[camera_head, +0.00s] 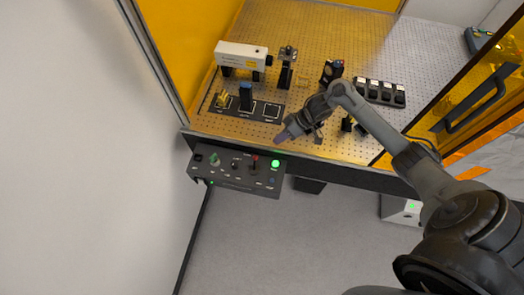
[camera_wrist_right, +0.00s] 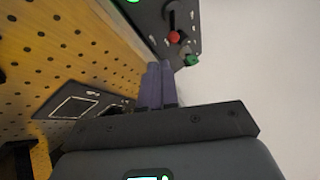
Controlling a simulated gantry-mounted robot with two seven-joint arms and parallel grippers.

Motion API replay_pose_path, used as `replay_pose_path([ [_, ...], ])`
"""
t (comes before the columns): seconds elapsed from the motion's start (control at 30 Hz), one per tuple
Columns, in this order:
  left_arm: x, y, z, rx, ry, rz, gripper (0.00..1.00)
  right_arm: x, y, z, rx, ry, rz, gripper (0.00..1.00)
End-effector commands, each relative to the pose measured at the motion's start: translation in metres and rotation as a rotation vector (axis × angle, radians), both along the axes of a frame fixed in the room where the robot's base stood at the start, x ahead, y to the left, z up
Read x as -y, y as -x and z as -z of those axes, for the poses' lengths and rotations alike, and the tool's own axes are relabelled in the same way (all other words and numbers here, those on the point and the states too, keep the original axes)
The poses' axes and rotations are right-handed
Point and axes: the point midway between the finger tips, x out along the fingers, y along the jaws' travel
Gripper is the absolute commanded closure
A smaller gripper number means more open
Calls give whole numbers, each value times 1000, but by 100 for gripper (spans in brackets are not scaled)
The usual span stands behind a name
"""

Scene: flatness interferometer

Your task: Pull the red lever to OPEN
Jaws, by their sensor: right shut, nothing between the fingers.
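The red lever (camera_head: 254,162) stands on a dark control panel (camera_head: 225,180) that hangs at the bench's front edge. In the right wrist view the lever's red ball (camera_wrist_right: 174,37) shows beyond my fingertips, with a dark slot beside it. My right gripper (camera_head: 281,137) is above the bench edge, up and to the right of the lever in the head view. Its purple fingers, also in the wrist view (camera_wrist_right: 158,66), are together and empty, and appear apart from the lever. The panel's lettering is too small to read. My left gripper is not in view.
A lit green button (camera_head: 275,163) and a green knob (camera_head: 214,160) flank the lever on the panel. The perforated bench (camera_head: 320,45) carries a white instrument (camera_head: 241,56), optics mounts and a black tray (camera_head: 380,92). Amber panels stand at both sides. The floor before the panel is clear.

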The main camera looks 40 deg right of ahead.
Motion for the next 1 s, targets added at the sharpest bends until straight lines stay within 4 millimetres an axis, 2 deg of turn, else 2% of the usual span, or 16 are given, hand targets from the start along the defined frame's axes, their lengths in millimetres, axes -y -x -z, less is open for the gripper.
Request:
replay_pose_path([
  [0.37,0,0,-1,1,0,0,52,-5,-2,5,0,-2,0,100],
  [1.0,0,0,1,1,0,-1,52,-51,-28,71,-1,-1,1,100],
])
